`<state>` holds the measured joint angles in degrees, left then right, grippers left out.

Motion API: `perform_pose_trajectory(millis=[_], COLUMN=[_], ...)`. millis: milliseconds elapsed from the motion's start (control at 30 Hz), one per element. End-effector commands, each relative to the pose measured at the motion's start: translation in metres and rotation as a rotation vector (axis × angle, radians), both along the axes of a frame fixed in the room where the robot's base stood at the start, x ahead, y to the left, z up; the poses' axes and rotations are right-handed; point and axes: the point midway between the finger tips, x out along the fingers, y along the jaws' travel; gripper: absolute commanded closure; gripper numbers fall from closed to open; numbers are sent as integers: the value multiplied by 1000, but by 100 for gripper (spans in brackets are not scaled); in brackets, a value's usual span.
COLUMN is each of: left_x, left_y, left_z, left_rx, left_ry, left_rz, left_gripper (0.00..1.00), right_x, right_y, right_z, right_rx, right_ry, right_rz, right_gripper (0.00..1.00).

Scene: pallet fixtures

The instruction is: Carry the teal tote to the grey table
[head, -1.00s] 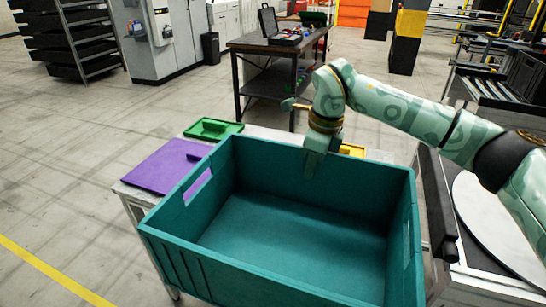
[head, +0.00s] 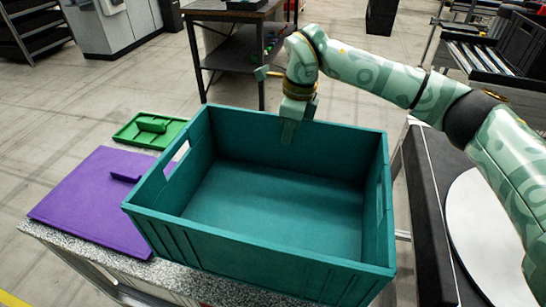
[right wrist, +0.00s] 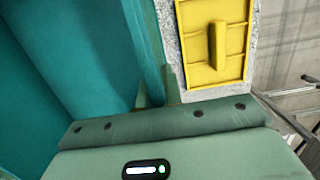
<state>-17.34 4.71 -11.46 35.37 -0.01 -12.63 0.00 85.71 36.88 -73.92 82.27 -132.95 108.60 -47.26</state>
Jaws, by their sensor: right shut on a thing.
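The teal tote (head: 255,262) is a large, open, empty bin with a hand slot in its left wall. It looks roughly level, over a table with a speckled grey-white top (head: 190,283); I cannot tell whether it rests on it or is clear of it. My right gripper (head: 289,130) is shut on the tote's far wall, pointing down over the rim. In the right wrist view my right gripper (right wrist: 157,95) has its fingers on either side of the teal wall. My left gripper is not in view. I cannot tell which surface is the grey table.
A purple panel (head: 90,205) and a green panel (head: 145,133) lie left of the tote. A yellow panel (right wrist: 215,40) lies just outside the tote wall. A dark workbench (head: 240,50) stands behind. Open floor (head: 70,110) shows at the left.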

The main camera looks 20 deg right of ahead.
Motion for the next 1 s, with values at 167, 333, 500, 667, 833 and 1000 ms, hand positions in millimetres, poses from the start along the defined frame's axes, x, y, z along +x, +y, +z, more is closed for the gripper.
perform_pose_trajectory(millis=[167, 333, 500, 667, 833, 1000], left_x=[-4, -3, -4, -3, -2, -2], left_y=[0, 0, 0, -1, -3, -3], left_z=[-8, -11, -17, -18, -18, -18], left_rx=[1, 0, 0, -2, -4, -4], left_ry=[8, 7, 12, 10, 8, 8], left_rz=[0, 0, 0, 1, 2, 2], left_gripper=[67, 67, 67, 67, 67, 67], right_x=[1, 0, 1, 0, 0, 0], right_y=[0, 0, 0, 0, 0, -1], right_z=[-27, -38, -63, -68, -68, -71], right_rx=[3, 3, 3, 3, 3, -1], right_ry=[1, 1, 1, -1, -1, -2], right_rz=[-3, -3, -3, -3, -3, -1], right_gripper=[100, 100, 100, 100, 100, 73])
